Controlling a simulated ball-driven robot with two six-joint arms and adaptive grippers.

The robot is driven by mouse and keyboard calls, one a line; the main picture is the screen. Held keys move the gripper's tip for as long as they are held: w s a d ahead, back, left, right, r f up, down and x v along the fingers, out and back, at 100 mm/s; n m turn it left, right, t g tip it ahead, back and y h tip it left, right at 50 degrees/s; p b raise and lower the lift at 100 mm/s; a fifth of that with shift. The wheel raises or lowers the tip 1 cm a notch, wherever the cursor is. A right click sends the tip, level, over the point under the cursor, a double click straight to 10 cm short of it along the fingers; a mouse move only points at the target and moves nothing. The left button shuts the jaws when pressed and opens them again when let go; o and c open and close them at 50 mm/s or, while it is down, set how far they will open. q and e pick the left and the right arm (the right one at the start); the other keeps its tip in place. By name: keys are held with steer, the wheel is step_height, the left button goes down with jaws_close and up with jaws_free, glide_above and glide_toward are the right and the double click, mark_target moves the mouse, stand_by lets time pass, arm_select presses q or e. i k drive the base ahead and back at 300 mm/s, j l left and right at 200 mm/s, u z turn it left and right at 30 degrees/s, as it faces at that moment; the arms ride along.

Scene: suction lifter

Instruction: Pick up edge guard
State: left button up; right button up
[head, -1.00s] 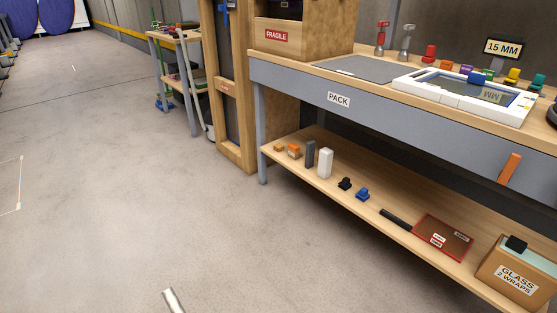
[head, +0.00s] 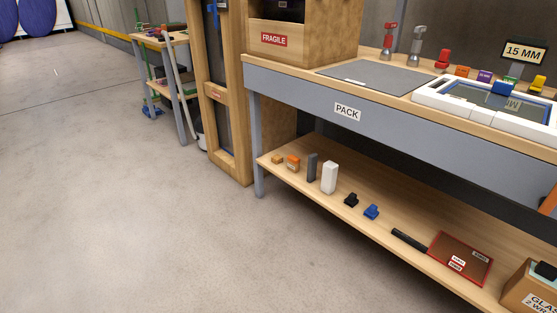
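I cannot tell for sure which object is the edge guard. On the lower shelf (head: 300,190) of the pack bench stand a dark grey upright piece (head: 312,167) and a white upright block (head: 330,177). A long black bar (head: 409,240) lies further right on that shelf. A small black piece (head: 351,200) and a small blue piece (head: 371,212) sit between them. Neither of my grippers shows in the head view.
The pack bench (head: 300,92) carries a fragile-marked crate (head: 290,42), a grey mat (head: 376,74) and a white frame (head: 455,111). A red tray (head: 461,258) and a cardboard box (head: 535,285) sit at the shelf's right. The floor (head: 110,200) is clear at left.

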mark_target(294, 165)
steer(key=i+j+u, duration=0.3)
steer(key=i+u, duration=0.15)
steer(key=i, duration=0.3)
steer(key=i+u, duration=0.5)
steer(key=i, duration=0.25)
steer(key=i+z, duration=0.3)
steer(key=i, duration=0.2)
steer(key=i+j+z, duration=0.25)
steer(key=i, duration=0.2)
steer(key=i+j+z, duration=0.3)
steer(key=i, duration=0.15)
steer(key=i+l, duration=0.05)
steer(key=l, duration=0.05)
